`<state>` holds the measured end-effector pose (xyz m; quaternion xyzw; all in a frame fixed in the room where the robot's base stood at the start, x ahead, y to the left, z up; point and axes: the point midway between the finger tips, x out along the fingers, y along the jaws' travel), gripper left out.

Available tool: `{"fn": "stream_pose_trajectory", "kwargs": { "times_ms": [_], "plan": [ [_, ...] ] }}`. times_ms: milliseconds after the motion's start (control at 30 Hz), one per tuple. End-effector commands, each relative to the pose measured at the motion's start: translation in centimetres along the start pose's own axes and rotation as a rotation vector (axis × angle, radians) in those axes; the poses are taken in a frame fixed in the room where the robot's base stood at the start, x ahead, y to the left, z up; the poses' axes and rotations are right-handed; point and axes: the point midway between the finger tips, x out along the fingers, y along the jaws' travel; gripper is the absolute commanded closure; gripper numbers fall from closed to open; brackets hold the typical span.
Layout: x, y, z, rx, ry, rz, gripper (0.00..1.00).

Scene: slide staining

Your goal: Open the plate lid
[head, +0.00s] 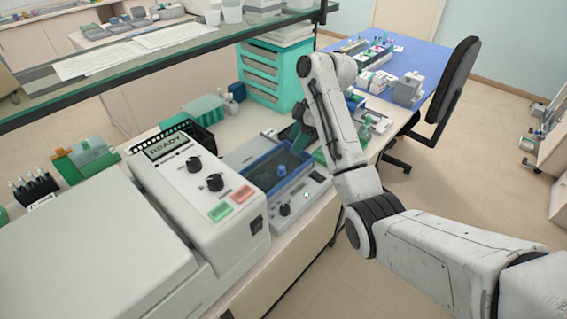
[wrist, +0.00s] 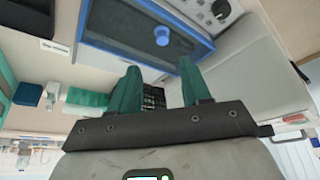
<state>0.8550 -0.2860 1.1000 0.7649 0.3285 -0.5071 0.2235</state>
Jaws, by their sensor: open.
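The plate lid (head: 262,166) is a clear panel in a blue frame with a small blue knob. It appears to lie shut on a grey bench device (head: 308,198) with a dial. In the wrist view the lid's blue frame (wrist: 135,51) and round knob (wrist: 161,36) are at the top. My gripper (head: 297,136) is over the lid's far right part in the head view, partly hidden by my arm. Its two green fingers (wrist: 160,78) are spread, with nothing between them. They look apart from the knob; exact height over the lid is unclear.
A large white machine (head: 190,180) reading READY, with knobs and buttons, stands left of the device. A black basket (head: 200,134) and teal box (head: 205,107) are behind. A glass shelf (head: 150,55) crosses above. Teal drawers (head: 275,70) stand at the back.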

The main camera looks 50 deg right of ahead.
Motion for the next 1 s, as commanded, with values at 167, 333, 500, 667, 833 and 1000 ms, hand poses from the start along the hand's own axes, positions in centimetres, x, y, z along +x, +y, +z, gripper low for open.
{"fn": "stream_pose_trajectory", "kwargs": {
  "times_ms": [167, 333, 500, 667, 833, 1000],
  "plan": [
    [1.4, -0.2, -0.1, 0.0, 0.0, -0.007, 0.53],
    [4.2, -0.4, 0.3, -0.001, -0.003, -0.012, 0.53],
    [6.3, -0.5, 0.1, 0.001, -0.006, -0.015, 0.53],
    [8.5, -0.5, 0.1, 0.002, -0.005, -0.012, 0.53],
    [9.7, -0.5, 0.1, 0.001, -0.004, -0.01, 0.53],
    [10.0, -0.5, 0.2, 0.0, -0.004, -0.01, 0.53]
  ]
}}
